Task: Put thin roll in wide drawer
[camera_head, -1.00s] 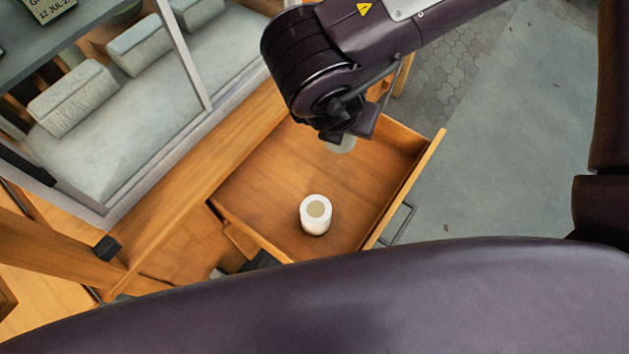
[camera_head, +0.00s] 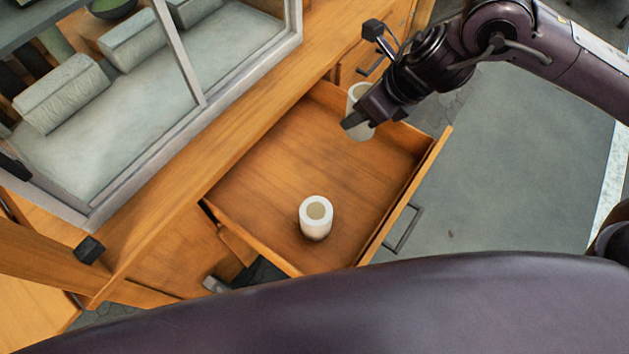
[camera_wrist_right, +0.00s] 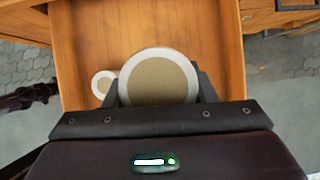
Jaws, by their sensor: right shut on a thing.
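My right gripper (camera_head: 359,112) is shut on a white roll (camera_head: 352,96) with a tan core, held upright over the far right part of the open wooden drawer (camera_head: 290,150). In the right wrist view the held roll (camera_wrist_right: 160,78) fills the middle, between the fingers. A second white roll (camera_head: 316,218) stands upright on the drawer floor near its front; it also shows in the wrist view (camera_wrist_right: 103,84), partly hidden. What seems to be my left gripper (camera_wrist_right: 40,92) is at the wrist view's left edge, outside the drawer; its jaws are unclear.
A metal handle (camera_head: 402,230) sits on the drawer front. A glass-sided cabinet (camera_head: 190,50) with pale rolled bundles stands above on the left. Another drawer (camera_head: 365,60) is behind my right gripper. The drawer floor between the two rolls is clear.

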